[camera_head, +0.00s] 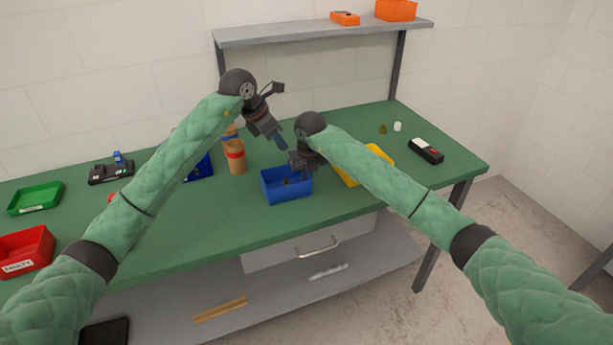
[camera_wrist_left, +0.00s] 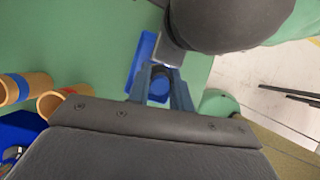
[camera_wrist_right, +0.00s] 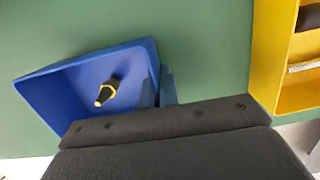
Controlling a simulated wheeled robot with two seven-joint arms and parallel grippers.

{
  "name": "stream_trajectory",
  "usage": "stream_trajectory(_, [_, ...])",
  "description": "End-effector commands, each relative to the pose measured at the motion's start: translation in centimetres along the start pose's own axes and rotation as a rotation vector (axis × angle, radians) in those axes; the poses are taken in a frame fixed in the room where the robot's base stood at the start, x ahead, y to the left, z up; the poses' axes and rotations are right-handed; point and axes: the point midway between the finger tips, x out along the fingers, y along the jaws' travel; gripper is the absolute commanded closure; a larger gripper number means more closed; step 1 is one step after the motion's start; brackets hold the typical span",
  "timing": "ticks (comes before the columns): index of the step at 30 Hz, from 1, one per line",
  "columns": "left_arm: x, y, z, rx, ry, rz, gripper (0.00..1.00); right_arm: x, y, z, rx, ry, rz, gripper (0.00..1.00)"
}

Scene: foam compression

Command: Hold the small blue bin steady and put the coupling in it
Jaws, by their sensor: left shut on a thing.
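The small blue bin (camera_head: 289,190) stands on the green bench near its front edge. A dark fitting with a brass-coloured end (camera_wrist_right: 106,93) lies in it. My right gripper (camera_head: 300,166) is at the bin's right end, with its fingers (camera_wrist_right: 158,86) on either side of the wall, closed on it. My left gripper (camera_head: 282,143) is above and behind the bin, shut on the coupling. The coupling (camera_wrist_left: 160,87) shows as a dark and blue round end between the fingers in the left wrist view; the fingers hide most of it.
A cardboard tube with a red band (camera_head: 235,156) stands left of the bin. A yellow bin (camera_head: 378,153) is close on the right, partly behind my right arm. A dark device (camera_head: 426,151) lies farther right. Green (camera_head: 36,198) and red (camera_head: 27,250) trays are at far left.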

Motion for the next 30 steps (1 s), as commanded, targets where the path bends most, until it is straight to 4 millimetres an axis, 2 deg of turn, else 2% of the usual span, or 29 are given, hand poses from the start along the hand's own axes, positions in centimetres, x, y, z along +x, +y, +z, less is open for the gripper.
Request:
stream_trajectory(5, [0.2, 0.0, -0.1, 0.0, 0.0, 0.0, 1.0, 0.0, 0.0, 0.0, 0.0, 0.0, 0.0, 1.0])
stream_trajectory(30, [4.3, 0.0, -2.3, -0.001, 0.0, 0.0, 1.0, -0.1, 0.0, 0.0, 0.0, 0.0, 0.0, 1.0])
